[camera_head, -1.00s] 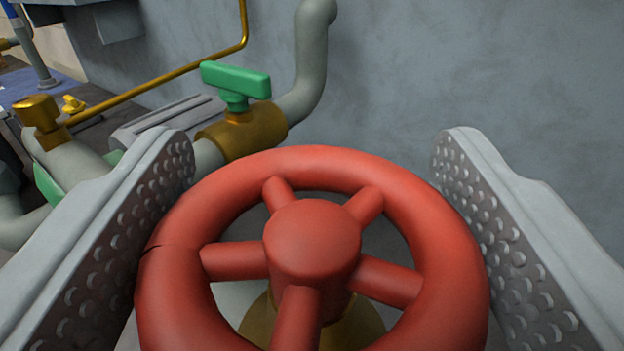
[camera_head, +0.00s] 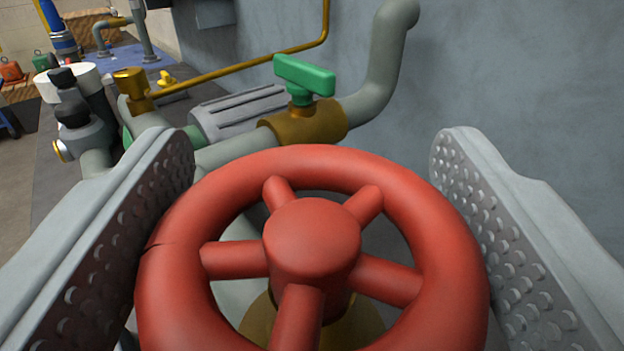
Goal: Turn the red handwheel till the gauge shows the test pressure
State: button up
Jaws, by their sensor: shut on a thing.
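The red handwheel (camera_head: 312,235) fills the lower middle of the view, with thick spokes and a round hub. A thin dark line crosses its rim at the left. It sits above a brass-coloured fitting. My gripper (camera_head: 312,170) is shut on the handwheel, with one dimpled jaw at the left and one at the right of the rim. The white round part (camera_head: 68,80) at the upper left may be the gauge, seen from the side or behind. No dial face or needle can be read.
A green-handled brass valve (camera_head: 305,100) on a grey pipe stands just behind the wheel. A thin brass pipe (camera_head: 245,66) runs along the grey wall. Grey-black fittings (camera_head: 80,125) stand at the left. Free floor shows at the far left.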

jog(key=shift+r, duration=0.1)
jog(key=o, duration=1)
jog(key=s, duration=1.7)
jog(key=shift+s+d, duration=0.2)
